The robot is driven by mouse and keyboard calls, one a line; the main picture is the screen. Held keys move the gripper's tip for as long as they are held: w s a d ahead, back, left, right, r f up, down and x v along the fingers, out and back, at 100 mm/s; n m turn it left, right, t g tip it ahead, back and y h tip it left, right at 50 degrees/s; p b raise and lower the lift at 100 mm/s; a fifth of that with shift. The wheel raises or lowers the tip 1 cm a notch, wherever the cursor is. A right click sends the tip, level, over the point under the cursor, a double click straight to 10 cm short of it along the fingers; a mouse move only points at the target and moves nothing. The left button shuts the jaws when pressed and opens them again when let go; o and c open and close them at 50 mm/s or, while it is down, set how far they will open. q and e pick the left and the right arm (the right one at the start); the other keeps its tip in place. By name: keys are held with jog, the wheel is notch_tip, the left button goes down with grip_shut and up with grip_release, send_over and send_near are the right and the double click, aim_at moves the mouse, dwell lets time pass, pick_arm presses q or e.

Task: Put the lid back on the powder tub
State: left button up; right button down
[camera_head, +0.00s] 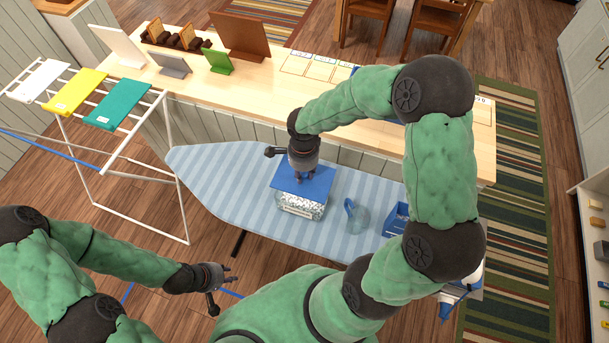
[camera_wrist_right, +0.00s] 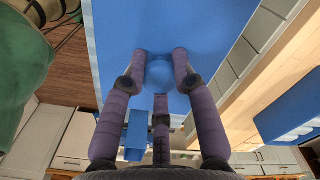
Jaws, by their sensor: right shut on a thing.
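The powder tub (camera_head: 301,208) is a clear box with pale contents and a light label, standing on the ironing board. Its blue lid (camera_head: 313,188) lies over the tub's top; I cannot tell whether it rests on the rim or hangs just above it. My right gripper (camera_head: 304,176) comes down from above and is shut on the lid's round knob (camera_wrist_right: 160,75). In the right wrist view the fingers surround the knob, and the lid (camera_wrist_right: 150,25) fills the upper middle, hiding the tub. My left gripper (camera_head: 229,277) is open and empty, low and left of the board.
The striped ironing board (camera_head: 225,165) has free room left of the tub. A clear jug (camera_head: 357,217) with a blue handle and a blue container (camera_head: 396,219) stand to the right. A drying rack (camera_head: 92,105) stands left, and a wooden counter (camera_head: 265,85) runs behind.

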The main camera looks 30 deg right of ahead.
jog(key=shift+f+b, duration=0.3)
jog(key=shift+f, duration=0.45)
jog(key=shift+f+b, duration=0.3)
jog(key=shift+f, duration=0.4)
jog(key=shift+f+b, duration=1.45)
jog(key=shift+f, duration=0.15)
jog(key=shift+f+b, duration=0.2)
jog(key=shift+b, duration=0.3)
jog(key=shift+b, duration=0.45)
jog(key=shift+f+b, duration=0.75)
jog(key=shift+b, duration=0.15)
jog(key=c, duration=0.9)
grip_release()
